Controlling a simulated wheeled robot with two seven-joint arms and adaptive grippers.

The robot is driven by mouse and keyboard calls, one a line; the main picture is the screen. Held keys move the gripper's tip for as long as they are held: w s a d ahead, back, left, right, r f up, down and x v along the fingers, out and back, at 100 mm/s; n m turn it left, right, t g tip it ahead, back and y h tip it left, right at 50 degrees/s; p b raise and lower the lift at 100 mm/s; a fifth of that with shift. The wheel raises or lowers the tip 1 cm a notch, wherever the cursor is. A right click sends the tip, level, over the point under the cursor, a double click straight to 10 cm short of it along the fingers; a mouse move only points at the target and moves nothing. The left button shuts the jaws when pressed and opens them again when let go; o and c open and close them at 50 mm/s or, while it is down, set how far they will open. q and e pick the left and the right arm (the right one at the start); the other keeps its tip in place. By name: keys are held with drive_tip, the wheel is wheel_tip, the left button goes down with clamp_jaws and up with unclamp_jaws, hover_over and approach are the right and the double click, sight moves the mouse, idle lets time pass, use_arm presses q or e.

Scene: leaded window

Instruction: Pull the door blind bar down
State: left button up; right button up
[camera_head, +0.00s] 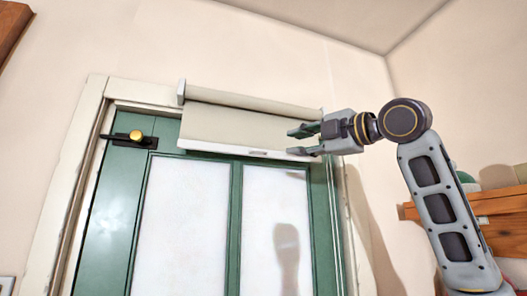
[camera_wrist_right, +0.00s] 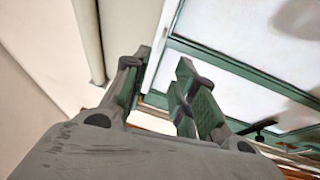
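The blind bar (camera_head: 225,149) is a white strip along the lower edge of a short, pale blind (camera_head: 230,125), which hangs from its roller across the top of the green door (camera_head: 118,205). My right gripper (camera_head: 303,141) is at the blind's right end, pointing left, with its two fingers apart. The lower finger overlaps the bar's right end. In the right wrist view the fingers (camera_wrist_right: 162,72) are spread, and the white bar (camera_wrist_right: 164,42) runs up beyond the gap between them. I cannot tell whether either finger touches it. My left gripper is out of view.
The door has two frosted panes (camera_head: 185,225) and a black latch with a brass knob (camera_head: 136,135). A pale door frame (camera_head: 75,180) surrounds it. A wooden shelf (camera_head: 495,205) stands at the right behind my arm. The space before the panes is clear.

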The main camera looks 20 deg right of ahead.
sight(262, 151)
drive_tip(key=shift+w+a, duration=0.1)
drive_tip(key=shift+w, duration=0.1)
drive_tip(key=p+x, duration=0.4)
drive_tip(key=x, duration=0.7)
drive_tip(key=shift+w+a+r, duration=0.1)
drive_tip(key=shift+w, duration=0.25)
drive_tip(key=shift+x, duration=0.8)
clamp_jaws()
